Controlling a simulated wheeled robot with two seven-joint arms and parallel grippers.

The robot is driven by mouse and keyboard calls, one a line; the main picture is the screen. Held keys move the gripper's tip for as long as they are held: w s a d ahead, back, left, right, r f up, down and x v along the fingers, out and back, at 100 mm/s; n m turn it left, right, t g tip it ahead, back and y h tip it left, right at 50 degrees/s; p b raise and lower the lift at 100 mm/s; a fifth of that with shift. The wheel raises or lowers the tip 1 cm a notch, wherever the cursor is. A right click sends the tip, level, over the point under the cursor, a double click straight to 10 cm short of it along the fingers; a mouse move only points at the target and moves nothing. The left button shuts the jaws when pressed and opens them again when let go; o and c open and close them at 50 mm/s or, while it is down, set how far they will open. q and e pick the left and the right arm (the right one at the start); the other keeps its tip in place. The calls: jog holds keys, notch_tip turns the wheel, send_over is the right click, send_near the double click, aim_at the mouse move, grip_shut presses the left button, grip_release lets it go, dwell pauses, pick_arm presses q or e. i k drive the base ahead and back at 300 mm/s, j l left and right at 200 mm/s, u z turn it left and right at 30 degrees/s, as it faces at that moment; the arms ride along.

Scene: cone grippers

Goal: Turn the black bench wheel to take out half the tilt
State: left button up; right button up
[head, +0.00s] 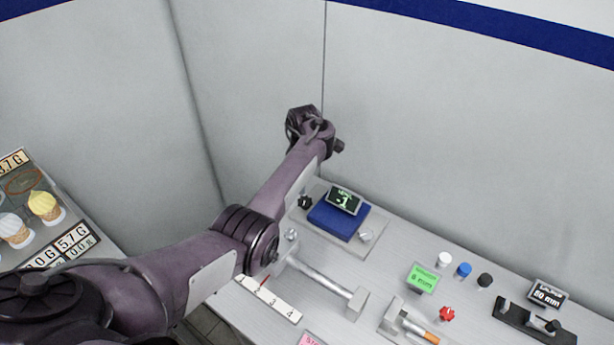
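A black wheel (305,202) sits at the left back corner of a grey base on the bench, partly beside my arm. A blue plate (330,222) lies on that base. A small black display (344,200) with green marks stands on the plate, its reading too small to be sure of. A silver knob (366,235) is at the base's right side, and another silver knob (291,235) is at its front left. My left arm crosses the picture, and its dark end with the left gripper (300,122) is raised behind and above the wheel, apart from it. Its fingers cannot be made out.
A metal rod on stands (320,278) and a numbered white scale (268,296) lie in front. To the right are a green label (423,278), white, blue and black caps, a red knob (447,314) and a black fixture (535,322). Grey walls enclose the bench.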

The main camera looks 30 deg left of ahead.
aim_at(366, 235)
jog(key=k, duration=1.5)
